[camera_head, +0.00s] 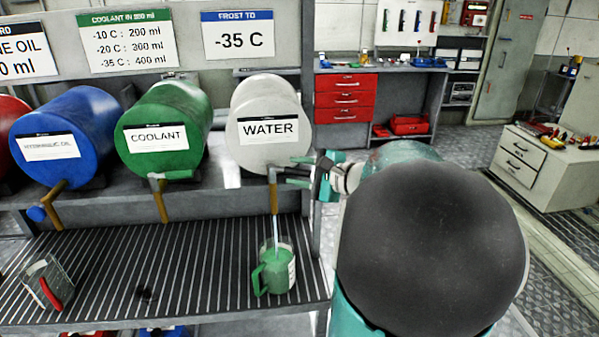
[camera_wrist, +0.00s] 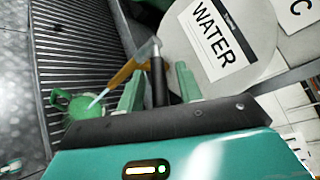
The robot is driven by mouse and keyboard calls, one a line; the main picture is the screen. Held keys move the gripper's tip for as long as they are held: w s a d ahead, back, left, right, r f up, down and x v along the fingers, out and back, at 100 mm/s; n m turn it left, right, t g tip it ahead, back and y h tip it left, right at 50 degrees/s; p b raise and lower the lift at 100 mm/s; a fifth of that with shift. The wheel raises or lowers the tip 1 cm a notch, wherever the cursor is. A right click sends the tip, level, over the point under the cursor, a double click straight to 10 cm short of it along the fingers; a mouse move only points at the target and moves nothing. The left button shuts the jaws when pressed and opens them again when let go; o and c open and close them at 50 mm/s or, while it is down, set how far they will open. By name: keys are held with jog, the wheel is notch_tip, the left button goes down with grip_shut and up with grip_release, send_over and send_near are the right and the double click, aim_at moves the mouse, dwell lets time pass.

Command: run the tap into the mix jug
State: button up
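The white WATER drum (camera_head: 262,105) lies on the rack, its brass tap (camera_head: 273,195) pointing down. A pale stream (camera_head: 275,232) runs from the spout into the green mix jug (camera_head: 277,274) below, which stands upright on the slatted tray. The jug's contents look green; their exact level is hard to read. My gripper (camera_head: 290,171) is at the tap's right side. The stream and jug (camera_wrist: 84,108) also show there.
Green COOLANT (camera_head: 165,125) and blue HYDRAULIC OIL (camera_head: 68,135) drums lie to the left, each with a tap. A sign (camera_head: 127,40) lists coolant amounts; another reads -35 C (camera_head: 240,38).

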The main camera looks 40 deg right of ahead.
jog(key=shift+s, duration=0.1)
jog(key=v, duration=1.3)
jog(key=shift+s, duration=0.25)
jog(key=shift+w+a, duration=0.15)
jog(key=shift+w, duration=0.1)
dwell(0.4)
jog(key=x, duration=1.4)
grip_shut()
